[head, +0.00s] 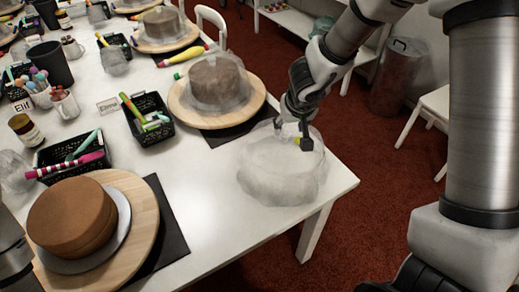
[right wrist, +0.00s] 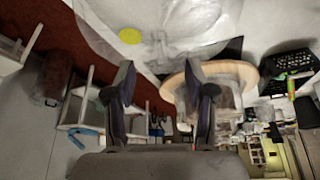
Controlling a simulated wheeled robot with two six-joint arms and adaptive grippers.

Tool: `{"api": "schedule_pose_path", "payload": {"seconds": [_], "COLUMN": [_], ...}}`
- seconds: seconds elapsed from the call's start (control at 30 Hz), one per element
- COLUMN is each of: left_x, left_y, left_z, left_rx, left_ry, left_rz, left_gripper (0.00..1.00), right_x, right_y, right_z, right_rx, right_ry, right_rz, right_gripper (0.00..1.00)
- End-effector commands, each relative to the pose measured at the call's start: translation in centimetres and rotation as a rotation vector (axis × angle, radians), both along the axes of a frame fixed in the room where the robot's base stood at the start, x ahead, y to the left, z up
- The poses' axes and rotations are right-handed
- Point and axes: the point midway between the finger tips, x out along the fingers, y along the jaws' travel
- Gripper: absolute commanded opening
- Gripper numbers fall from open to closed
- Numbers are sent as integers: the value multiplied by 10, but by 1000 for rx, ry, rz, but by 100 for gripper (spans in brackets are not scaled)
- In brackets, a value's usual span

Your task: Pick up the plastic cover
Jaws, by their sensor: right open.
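My left gripper is not in view.
A brown cake (head: 78,216) on a wooden turntable (head: 145,215) stands at the near left. Behind the cover, another turntable (head: 183,103) bears a covered cake (head: 216,82). A black basket (head: 148,132) of tools stands between. A white stool (head: 434,104) is right of the table.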

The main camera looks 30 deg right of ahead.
Motion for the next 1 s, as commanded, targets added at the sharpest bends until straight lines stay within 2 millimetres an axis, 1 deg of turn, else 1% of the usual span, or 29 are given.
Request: {"api": "schedule_pose_path", "payload": {"seconds": [0.03, 0.17, 0.3, 0.37, 0.43, 0.63, 0.67, 0.7, 0.77, 0.8, 1.0], "left_x": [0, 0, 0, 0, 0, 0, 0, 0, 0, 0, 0], "left_y": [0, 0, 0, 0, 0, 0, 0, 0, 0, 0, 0], "left_z": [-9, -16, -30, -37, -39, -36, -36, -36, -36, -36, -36], "left_rx": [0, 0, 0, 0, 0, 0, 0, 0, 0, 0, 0], "left_ry": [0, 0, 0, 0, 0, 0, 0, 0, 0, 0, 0], "left_rz": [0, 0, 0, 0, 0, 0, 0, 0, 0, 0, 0], "left_gripper": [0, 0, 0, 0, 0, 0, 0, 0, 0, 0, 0], "right_x": [2, 9, 23, 26, 29, 29, 29, 29, 29, 29, 29], "right_y": [-1, -3, -6, -7, -8, -8, -8, -8, -8, -8, -8], "right_z": [-13, -24, -48, -58, -62, -59, -59, -60, -59, -60, -60], "right_rx": [0, -2, -2, -2, -2, -2, -2, -3, -3, -3, -3], "right_ry": [3, 4, 4, 5, 4, 4, 4, 4, 4, 4, 5], "right_rz": [0, 0, 0, 1, 1, 1, 1, 0, 0, 0, 0], "right_gripper": [55, 55, 55, 55, 55, 55, 44, 30, 9, 0, 0]}}
